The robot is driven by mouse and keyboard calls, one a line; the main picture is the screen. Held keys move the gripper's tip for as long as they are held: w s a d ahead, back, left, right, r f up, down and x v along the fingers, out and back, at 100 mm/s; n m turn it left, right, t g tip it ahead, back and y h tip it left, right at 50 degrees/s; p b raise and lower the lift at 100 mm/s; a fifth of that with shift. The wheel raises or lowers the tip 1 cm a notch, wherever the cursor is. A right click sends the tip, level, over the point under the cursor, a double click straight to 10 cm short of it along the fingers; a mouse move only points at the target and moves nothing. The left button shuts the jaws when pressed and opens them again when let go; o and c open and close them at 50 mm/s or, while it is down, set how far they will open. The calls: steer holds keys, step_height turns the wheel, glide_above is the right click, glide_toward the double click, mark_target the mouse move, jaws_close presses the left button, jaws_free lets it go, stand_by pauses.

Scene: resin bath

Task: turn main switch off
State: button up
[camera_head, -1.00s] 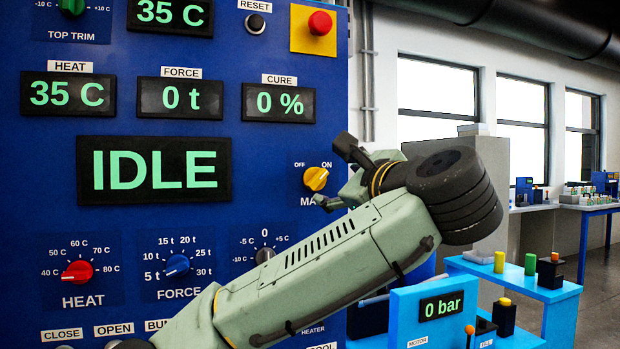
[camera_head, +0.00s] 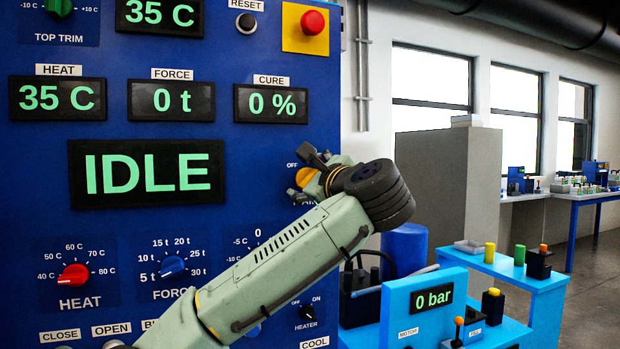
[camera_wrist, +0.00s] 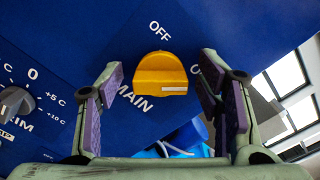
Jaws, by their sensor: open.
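The main switch is a yellow-orange knob (camera_wrist: 160,75) on the blue control panel, with OFF, ON and MAIN lettering around it. In the wrist view its white mark lies on the side towards the partly hidden ON label. In the head view the knob (camera_head: 306,177) is partly covered by my gripper (camera_head: 309,174), which hides most of its lettering. My gripper is open at the knob. In the wrist view the knob shows between the two purple-padded fingers, with blue panel visible on both sides. I cannot tell whether the fingers reach around it.
A red emergency button (camera_head: 313,21) sits above on a yellow plate. The heat knob (camera_head: 74,276), force knob (camera_head: 172,266) and heater knob (camera_head: 307,313) are lower on the panel. The display (camera_head: 146,173) reads IDLE. A light-blue bench unit (camera_head: 397,312) stands right of the panel.

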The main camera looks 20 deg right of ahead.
steer(key=shift+c, duration=0.6)
steer(key=c, duration=1)
steer(key=shift+c, duration=0.2)
steer(key=shift+f+n, duration=0.1)
steer(key=shift+n, duration=0.2)
steer(key=n+b, duration=0.1)
steer(key=n, duration=0.1)
steer(key=n+b, duration=0.1)
steer(key=n, duration=0.2)
steer(key=n+b, duration=0.1)
steer(key=n, duration=0.2)
steer(key=shift+f, duration=0.25)
steer(key=shift+f+n+b, duration=0.1)
steer(key=shift+n+b, duration=0.8)
steer(key=shift+n, duration=3.7)
